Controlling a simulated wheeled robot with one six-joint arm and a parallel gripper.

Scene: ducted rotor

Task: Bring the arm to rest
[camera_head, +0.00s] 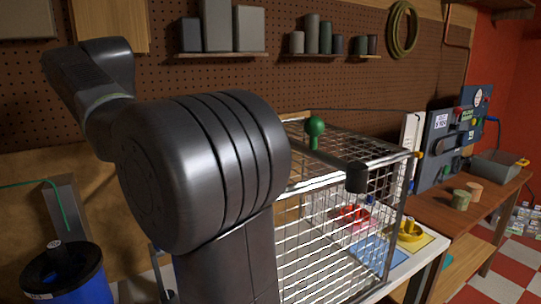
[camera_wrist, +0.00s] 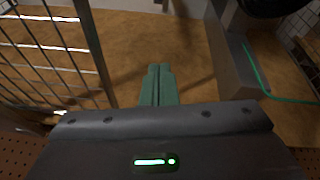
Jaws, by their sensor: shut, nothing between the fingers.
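My gripper (camera_wrist: 158,70) shows in the wrist view as two green fingers lying side by side, shut with nothing between them. They point at a plain brown surface and touch nothing that I can see. In the head view my dark arm fills the left centre, and the gripper is not visible there. A wire cage (camera_head: 335,240) stands right of my arm, partly hidden by it. Its bars (camera_wrist: 85,45) also show at the left of the wrist view, beside the fingers and apart from them.
A green knob (camera_head: 315,126) stands at the cage top. A black-lidded blue bin (camera_head: 65,272) stands lower left. A wooden bench (camera_head: 470,215) is at right. Shelves hold grey blocks above.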

